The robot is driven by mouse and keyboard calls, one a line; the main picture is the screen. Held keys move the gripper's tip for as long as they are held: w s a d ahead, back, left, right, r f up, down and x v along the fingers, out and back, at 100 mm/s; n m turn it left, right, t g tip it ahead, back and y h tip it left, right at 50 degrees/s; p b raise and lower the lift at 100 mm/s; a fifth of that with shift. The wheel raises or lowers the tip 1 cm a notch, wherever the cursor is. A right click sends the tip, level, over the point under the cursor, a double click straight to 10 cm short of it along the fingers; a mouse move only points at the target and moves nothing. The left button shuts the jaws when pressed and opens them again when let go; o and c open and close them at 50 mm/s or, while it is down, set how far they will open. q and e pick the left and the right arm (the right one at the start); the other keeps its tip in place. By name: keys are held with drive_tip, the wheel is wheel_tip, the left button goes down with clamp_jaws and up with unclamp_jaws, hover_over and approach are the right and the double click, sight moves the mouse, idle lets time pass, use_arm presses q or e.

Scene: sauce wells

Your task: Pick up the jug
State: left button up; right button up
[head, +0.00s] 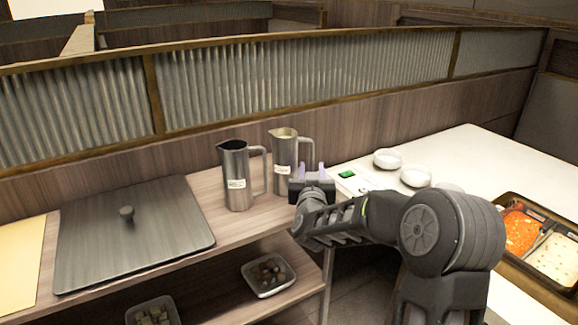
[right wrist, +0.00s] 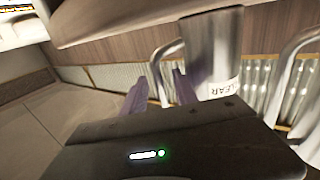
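Two metal jugs stand upright on the wooden counter. The left jug (head: 236,178) is dark inside, with a white label and its handle to the right. The right jug (head: 285,152) has pale contents, and its handle also points right. My right gripper (head: 313,169) is open at the right jug's handle, its pale purple fingers apart. My left gripper is out of view.
A dark square lid (head: 140,245) with a knob lies left of the jugs. White bowls (head: 388,159) and food trays (head: 522,228) are on the white counter at right. A bowl of dark cubes (head: 268,275) sits on the shelf below. A ribbed partition (head: 300,90) stands behind.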

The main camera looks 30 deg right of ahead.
drive_tip(key=shift+c, duration=0.4)
clamp_jaws()
idle(1.2)
drive_tip(key=shift+r, duration=0.15)
